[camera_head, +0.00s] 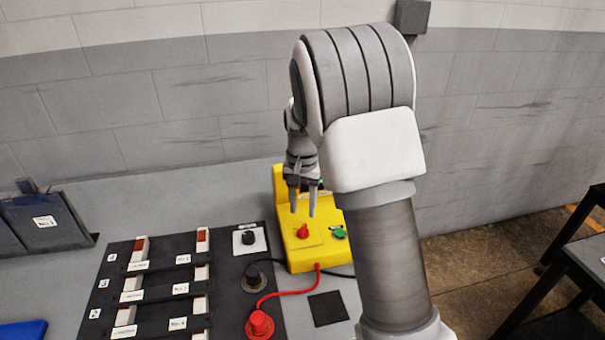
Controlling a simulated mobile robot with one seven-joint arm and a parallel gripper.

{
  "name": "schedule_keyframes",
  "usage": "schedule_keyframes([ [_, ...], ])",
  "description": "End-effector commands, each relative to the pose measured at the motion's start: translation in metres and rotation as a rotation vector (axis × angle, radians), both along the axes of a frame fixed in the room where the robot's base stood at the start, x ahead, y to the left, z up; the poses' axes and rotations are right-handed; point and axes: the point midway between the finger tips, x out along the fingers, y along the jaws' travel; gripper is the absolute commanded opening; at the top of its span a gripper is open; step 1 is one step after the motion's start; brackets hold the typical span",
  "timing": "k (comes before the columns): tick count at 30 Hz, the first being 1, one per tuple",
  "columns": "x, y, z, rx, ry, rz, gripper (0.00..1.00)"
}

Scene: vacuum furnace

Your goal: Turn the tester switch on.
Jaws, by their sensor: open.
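The yellow tester (305,253) stands on the grey table, right of the black panel. A red knob (303,231) sits on its top face, with a green part (339,232) to its right. I cannot tell which of these is the switch, or its setting. My gripper (303,213) points down over the tester, fingers apart and empty, close to the red knob in the picture. The gap between fingertips and knob is hard to judge. My arm hides the tester's right side.
A black panel (237,306) with labelled slots lies left of the tester. A red plug (259,325) with a red cable stands on it, near a black round socket (254,279) and a black knob (249,238). A dark square (328,309) lies in front. A wall rises behind.

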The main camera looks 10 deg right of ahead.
Motion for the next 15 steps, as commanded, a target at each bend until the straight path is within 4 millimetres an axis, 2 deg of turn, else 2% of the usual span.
schedule_keyframes([
  [1, 0.001, 0.0, 0.015, 0.001, -0.005, 0.0, 0.44],
  [6, 0.001, 0.0, 0.056, 0.0, -0.004, 0.0, 0.44],
  [12, 0.0, 0.0, 0.092, 0.001, -0.003, 0.0, 0.44],
  [15, 0.0, 0.0, 0.102, 0.0, -0.001, 0.0, 0.44],
])
